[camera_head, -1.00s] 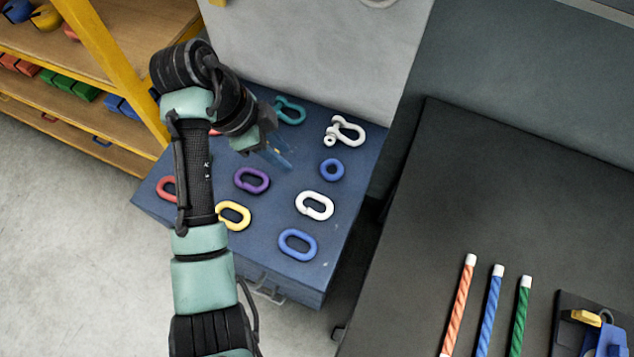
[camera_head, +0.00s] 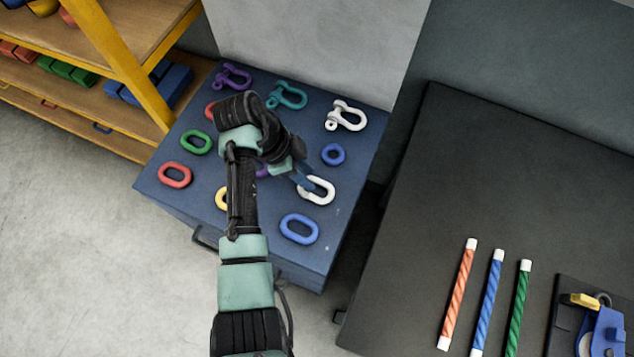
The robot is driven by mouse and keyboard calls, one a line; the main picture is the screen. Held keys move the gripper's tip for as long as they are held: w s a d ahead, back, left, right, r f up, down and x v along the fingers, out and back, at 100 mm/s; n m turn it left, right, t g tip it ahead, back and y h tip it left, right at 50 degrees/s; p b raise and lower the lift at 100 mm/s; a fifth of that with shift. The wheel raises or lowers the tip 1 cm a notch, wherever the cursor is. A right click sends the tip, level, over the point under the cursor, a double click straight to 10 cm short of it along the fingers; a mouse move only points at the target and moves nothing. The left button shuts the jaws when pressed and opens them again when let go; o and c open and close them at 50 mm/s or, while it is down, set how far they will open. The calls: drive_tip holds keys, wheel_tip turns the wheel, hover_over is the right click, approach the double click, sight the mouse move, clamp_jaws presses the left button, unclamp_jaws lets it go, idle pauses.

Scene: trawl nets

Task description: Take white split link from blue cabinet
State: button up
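The white split link (camera_head: 326,197), an oval link, lies on the top of the blue cabinet (camera_head: 345,215), right of its middle. My gripper (camera_head: 304,181) comes down from the left, its tips at the link's upper left side and overlapping it in the picture. The tips cover part of the link there. I cannot tell whether they touch it, or whether they are open or shut.
A blue ring (camera_head: 333,154) and a white shackle (camera_head: 347,117) lie behind the link; a blue link (camera_head: 299,229) lies in front. Several other coloured links and shackles lie around. A dark table (camera_head: 420,200) stands at right, a yellow-framed shelf (camera_head: 125,70) at left.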

drive_tip(key=shift+d+f, duration=0.1)
drive_tip(key=shift+f, duration=0.2)
clamp_jaws()
idle(1.2)
